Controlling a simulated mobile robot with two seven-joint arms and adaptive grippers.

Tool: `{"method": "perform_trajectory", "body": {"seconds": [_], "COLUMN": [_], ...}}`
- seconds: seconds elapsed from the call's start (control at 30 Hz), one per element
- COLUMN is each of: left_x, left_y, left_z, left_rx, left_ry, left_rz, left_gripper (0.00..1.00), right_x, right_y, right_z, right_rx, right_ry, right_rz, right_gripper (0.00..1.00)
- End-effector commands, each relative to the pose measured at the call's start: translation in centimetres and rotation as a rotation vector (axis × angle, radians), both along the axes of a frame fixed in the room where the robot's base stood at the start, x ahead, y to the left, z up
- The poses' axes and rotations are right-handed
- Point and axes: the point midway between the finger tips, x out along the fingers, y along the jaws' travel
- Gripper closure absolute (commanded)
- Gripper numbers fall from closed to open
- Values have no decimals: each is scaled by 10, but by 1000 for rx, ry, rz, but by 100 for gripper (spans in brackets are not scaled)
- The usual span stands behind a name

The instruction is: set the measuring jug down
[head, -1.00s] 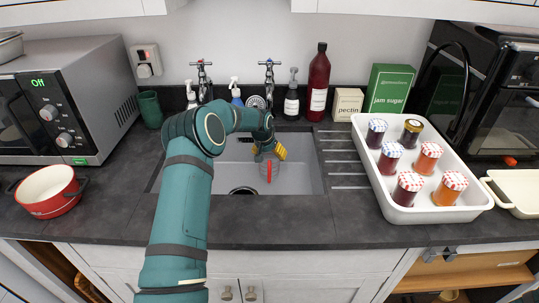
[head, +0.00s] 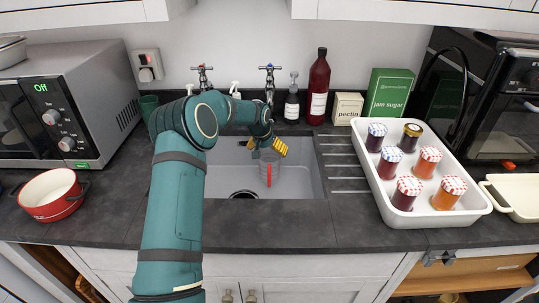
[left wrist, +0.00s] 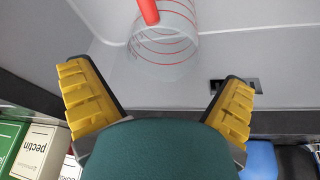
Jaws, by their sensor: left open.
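The measuring jug (head: 266,166) is clear, with a red handle on its front side. It stands in the grey sink (head: 303,180), near the middle of the basin. The left wrist view shows the jug (left wrist: 165,48) with red graduation lines, ahead of the fingers. My left gripper (head: 263,147) is at the jug's back, with its yellow fingers spread wide. In the left wrist view, the open gripper (left wrist: 156,76) has clear space between each finger and the jug. Part of the jug's rear is hidden in the head view. My right gripper is out of view.
Two taps (head: 270,80) rise behind the sink. A dark red bottle (head: 317,88) and pectin box (head: 348,108) stand at the back. A white tray (head: 459,222) of jars is right, a red pot (head: 50,196) left. The ribbed drainer (head: 345,170) is clear.

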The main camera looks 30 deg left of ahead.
Motion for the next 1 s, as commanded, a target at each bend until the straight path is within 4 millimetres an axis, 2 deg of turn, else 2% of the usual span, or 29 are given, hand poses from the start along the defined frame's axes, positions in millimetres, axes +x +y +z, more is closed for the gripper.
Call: {"method": "perform_trajectory", "body": {"seconds": [0.03, 0.2, 0.4, 1.0], "left_x": [-4, -16, -25, -27], "left_y": [0, -1, -1, -1], "left_z": [14, 43, 63, 67], "left_rx": [2, 0, 0, 0], "left_ry": [-2, -2, 1, 1], "left_rz": [0, 0, -1, 0], "left_gripper": [0, 0, 0, 0], "right_x": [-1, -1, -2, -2], "right_y": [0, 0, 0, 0], "right_z": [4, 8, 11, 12], "right_rx": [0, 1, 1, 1], "right_ry": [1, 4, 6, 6], "right_rz": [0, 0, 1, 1], "right_gripper": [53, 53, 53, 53]}}
